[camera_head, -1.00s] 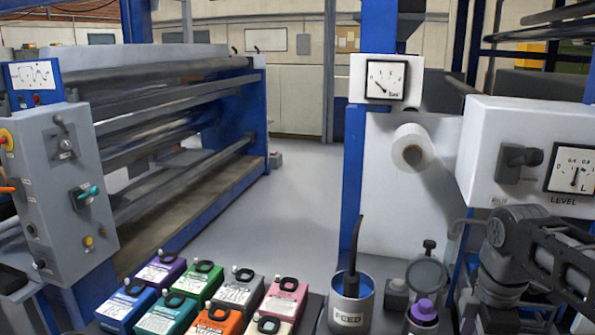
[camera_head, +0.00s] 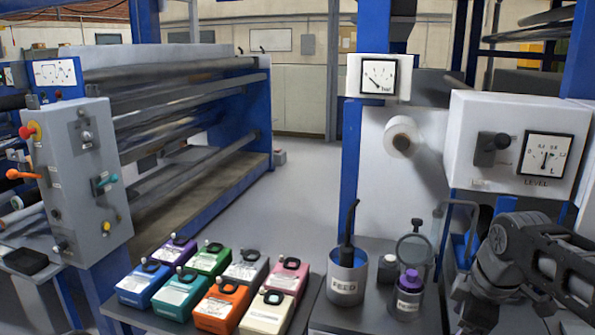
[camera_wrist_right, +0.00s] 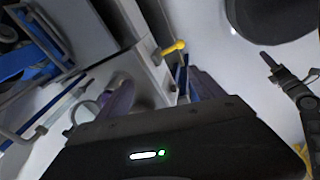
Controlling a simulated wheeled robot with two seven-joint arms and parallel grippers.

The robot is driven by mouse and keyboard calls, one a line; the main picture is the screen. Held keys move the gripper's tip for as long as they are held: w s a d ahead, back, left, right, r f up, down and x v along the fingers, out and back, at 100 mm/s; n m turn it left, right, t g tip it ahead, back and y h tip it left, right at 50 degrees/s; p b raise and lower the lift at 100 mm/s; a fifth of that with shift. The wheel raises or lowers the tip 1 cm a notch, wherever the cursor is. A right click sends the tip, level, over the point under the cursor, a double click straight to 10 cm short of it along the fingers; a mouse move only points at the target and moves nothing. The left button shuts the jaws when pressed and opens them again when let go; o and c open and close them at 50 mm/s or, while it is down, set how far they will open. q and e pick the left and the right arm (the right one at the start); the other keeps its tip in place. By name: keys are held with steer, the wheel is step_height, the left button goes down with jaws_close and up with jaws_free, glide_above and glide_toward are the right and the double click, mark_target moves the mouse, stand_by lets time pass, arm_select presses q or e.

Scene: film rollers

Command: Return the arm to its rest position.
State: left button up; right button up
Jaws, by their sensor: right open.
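My right arm (camera_head: 515,262) is folded at the right edge of the head view, in front of the panel marked LEVEL; its gripper is out of that picture. In the right wrist view, my right gripper (camera_wrist_right: 160,92) shows two purplish fingers spread apart above its dark body. My left arm and left gripper do not show in the head view.
Coloured box-like containers (camera_head: 207,262) stand in two rows at the bottom centre. A FEED cup (camera_head: 347,279) with a dark rod and a purple-capped bottle (camera_head: 409,293) stand close to my arm. A grey control panel (camera_head: 80,165) stands left. The middle floor is clear.

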steer(key=w+a+f+m+t+y, duration=0.1)
steer(key=w+a+f+m+t, duration=0.1)
steer(key=w+a+f+m, duration=0.35)
steer(key=a+f+m+y, duration=0.1)
steer(key=a+f, duration=0.2)
steer(key=f, duration=0.3)
steer(key=a+f+m, duration=0.2)
steer(key=a+f, duration=0.1)
steer(key=f, duration=0.4)
steer(key=a+f+m+y, duration=0.1)
steer(key=a+f, duration=0.3)
steer(key=f, duration=0.2)
steer(key=s+a+f+m+g, duration=0.2)
steer(key=s+a+f, duration=0.2)
steer(key=s+f, duration=0.6)
steer(key=s+a+f+m+g+y, duration=0.1)
steer(key=s+a+f+m+g, duration=0.1)
steer(key=s+f, duration=0.8)
steer(key=s+a+g, duration=0.1)
steer(key=s+a, duration=0.1)
steer(key=s, duration=0.2)
steer(key=shift+s, duration=0.35)
steer(key=shift+a, duration=0.1)
